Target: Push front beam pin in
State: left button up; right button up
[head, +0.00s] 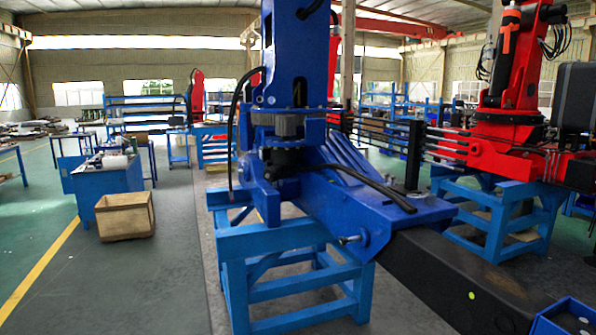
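A blue crane (292,130) stands in the middle on a light-blue steel stand (290,262). A dark beam (460,282) comes out of the crane's blue beam housing (385,215) toward the lower right. A small metallic pin (350,239) sticks out of the near side face of the housing, pointing left. How deep it sits cannot be told. Neither of my grippers is in view.
A wooden crate (124,215) and a blue workbench (105,180) stand at the left. A red crane (510,100) on another blue stand (500,215) is at the right. A blue-edged tray (545,312) is at the lower right corner. The floor at front left is clear.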

aim_at(343, 241)
jog(key=i+j, duration=0.85)
jog(key=i+l+z, duration=0.05)
